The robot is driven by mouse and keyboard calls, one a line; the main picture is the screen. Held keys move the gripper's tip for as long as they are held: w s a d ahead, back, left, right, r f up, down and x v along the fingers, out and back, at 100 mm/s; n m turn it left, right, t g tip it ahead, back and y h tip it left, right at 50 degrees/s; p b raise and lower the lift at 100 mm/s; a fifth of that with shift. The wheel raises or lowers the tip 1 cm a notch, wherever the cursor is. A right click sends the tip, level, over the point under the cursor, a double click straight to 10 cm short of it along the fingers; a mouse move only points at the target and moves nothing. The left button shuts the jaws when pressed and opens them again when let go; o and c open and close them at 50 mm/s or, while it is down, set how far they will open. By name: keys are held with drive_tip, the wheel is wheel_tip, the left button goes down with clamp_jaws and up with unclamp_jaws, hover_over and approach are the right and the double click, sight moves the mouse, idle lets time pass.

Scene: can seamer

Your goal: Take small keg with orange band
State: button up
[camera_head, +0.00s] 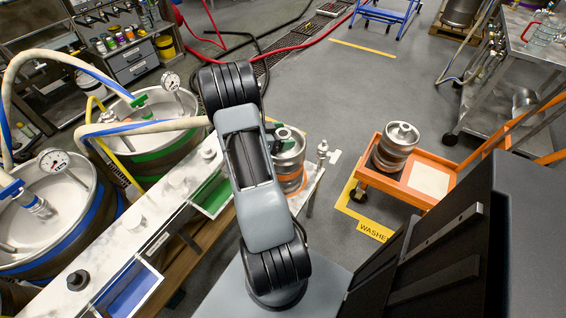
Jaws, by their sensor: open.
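A small steel keg with an orange band (291,182) stands at the right end of the white-topped counter, just right of my arm. My arm covers its left side. A green and dark fitting (284,134) shows at its top. My arm rises from the bottom centre and bends at its upper joint, left of this keg.
Another small keg (397,146) stands on an orange cart (416,193) at right. Large kegs with green (158,157) and blue (75,243) bands stand left with gauges and hoses. A tap (322,152) is right of the orange-banded keg. Grey floor (335,90) is open beyond.

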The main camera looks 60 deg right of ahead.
clamp_jaws()
idle(0.8)
drive_tip(key=shift+r, duration=0.1)
